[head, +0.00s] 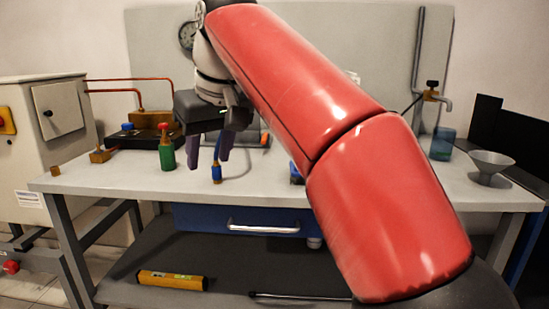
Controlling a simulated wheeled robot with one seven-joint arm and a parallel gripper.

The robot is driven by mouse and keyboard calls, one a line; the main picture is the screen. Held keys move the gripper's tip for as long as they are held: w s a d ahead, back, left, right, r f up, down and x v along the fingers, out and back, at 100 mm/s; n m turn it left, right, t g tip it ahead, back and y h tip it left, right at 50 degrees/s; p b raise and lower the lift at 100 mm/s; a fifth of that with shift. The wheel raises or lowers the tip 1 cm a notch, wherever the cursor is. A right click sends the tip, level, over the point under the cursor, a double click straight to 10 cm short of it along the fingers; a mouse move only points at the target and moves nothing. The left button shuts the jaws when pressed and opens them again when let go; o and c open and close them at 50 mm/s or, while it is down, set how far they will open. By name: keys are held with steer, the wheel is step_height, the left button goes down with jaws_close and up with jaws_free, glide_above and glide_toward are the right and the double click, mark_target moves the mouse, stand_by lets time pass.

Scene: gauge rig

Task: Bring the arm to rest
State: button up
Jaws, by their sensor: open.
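My gripper (208,152) hangs at the end of my red arm, above the left-middle part of the grey workbench (110,180). Its two dark fingers point down and stand apart, with nothing seen between them. A green bottle-like piece with a red top (166,150) stands on the bench just left of the fingers. My arm crosses the middle of the view and hides part of the bench and back panel.
A cream cabinet (60,125) stands at left, with copper pipes leading to a brass block (150,120). A grey funnel (490,165) stands at right. A yellow level (172,280) lies on the lower shelf.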

steer(key=s+d+f+m+t+h, duration=0.1)
steer(key=s+d+f+m, duration=0.15)
steer(key=d+f, duration=0.45)
steer(key=s+d+f+m, duration=0.2)
steer(key=s+d+f, duration=0.15)
steer(key=d, duration=0.65)
steer(key=s+d+f+m, duration=0.1)
steer(key=s+d+f, duration=0.2)
steer(key=f, duration=0.2)
steer(key=s+d+f+m+h, duration=0.1)
steer(key=s+d+f, duration=0.2)
steer(key=f, duration=0.3)
steer(key=s+d+f+m+t+h, duration=0.1)
steer(key=s+d+f, duration=0.2)
steer(key=f, duration=0.3)
steer(key=shift+s+f, duration=0.15)
steer(key=shift+s, duration=0.65)
steer(key=shift+m, duration=0.25)
steer(key=shift+c, duration=0.6)
steer(key=shift+a, duration=0.1)
